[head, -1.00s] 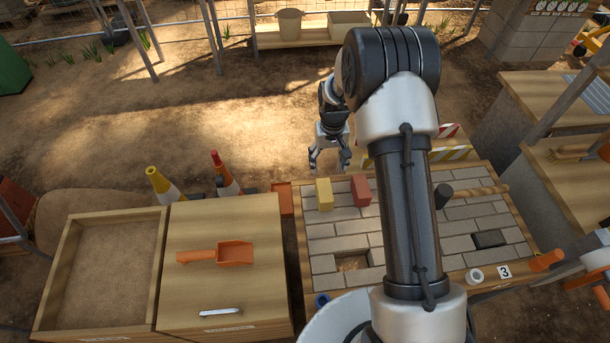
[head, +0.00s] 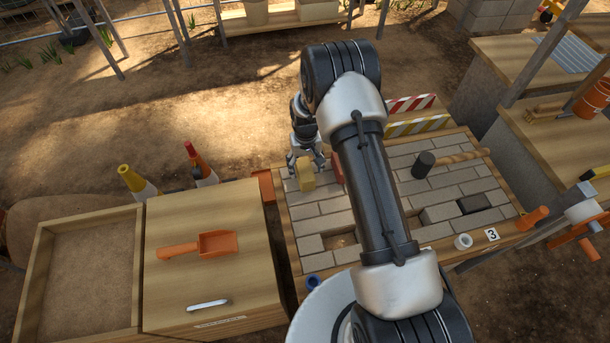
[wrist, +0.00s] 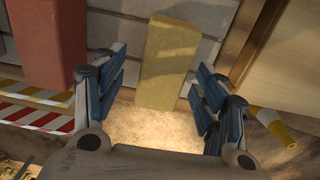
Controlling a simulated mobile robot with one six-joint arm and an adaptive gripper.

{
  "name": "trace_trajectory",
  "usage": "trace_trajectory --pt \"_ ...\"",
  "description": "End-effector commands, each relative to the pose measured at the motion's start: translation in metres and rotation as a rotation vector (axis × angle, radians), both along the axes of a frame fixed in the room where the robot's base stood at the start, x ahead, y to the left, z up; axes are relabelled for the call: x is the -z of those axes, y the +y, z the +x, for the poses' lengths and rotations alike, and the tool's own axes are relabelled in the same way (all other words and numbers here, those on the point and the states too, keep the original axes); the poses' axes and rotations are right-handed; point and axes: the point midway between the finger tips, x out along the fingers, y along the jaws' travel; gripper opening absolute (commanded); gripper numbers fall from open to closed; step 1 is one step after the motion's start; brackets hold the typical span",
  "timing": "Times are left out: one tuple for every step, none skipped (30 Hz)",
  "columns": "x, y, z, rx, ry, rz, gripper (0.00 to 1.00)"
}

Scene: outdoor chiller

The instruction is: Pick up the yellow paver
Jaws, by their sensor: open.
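The yellow paver (head: 306,177) stands on the grey paved bench top (head: 325,207) near its far left corner. In the wrist view the yellow paver (wrist: 168,62) lies ahead, between the lines of the two blue-padded fingers. My gripper (head: 304,163) is at the paver's far side in the head view. My gripper (wrist: 160,90) is open, with a gap on both sides of the paver. I cannot tell how far the fingertips reach down beside it.
A red paver (wrist: 47,40) stands close beside the yellow one; in the head view it (head: 337,168) is partly behind my arm. A black-headed mallet (head: 424,164) lies on the bench top. Striped barriers (head: 410,104) stand behind. An orange scoop (head: 215,244) lies on the wooden box at left.

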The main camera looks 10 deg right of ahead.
Motion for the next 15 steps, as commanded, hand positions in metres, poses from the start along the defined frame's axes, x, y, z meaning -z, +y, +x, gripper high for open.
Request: trace_trajectory --pt "0.013 0.002 -0.002 -0.001 0.003 0.000 0.65" --pt "0.018 0.002 -0.003 -0.001 0.003 0.000 0.65" --pt "0.024 0.004 -0.004 -0.001 0.004 0.000 0.65" --pt "0.029 0.003 -0.004 0.000 0.003 0.000 0.65" --pt "0.033 0.003 -0.004 0.000 0.002 0.000 0.65" --pt "0.038 0.003 -0.004 0.000 0.002 -0.001 0.65" --pt "0.040 0.003 -0.004 0.000 0.001 -0.001 0.65" --pt "0.041 0.003 -0.003 0.000 0.000 -0.001 0.65" --pt "0.041 0.003 -0.003 0.000 -0.001 -0.001 0.65" --pt "0.041 0.003 -0.003 0.000 -0.001 -0.001 0.65" --pt "0.040 0.003 -0.003 0.000 -0.001 -0.001 0.65" --pt "0.040 0.003 -0.003 0.000 -0.001 -0.001 0.65" --pt "0.039 0.003 -0.003 0.000 -0.001 -0.001 0.65" --pt "0.039 0.003 -0.003 0.000 -0.001 -0.001 0.65" --pt "0.039 0.003 -0.003 0.000 -0.001 -0.001 0.63"
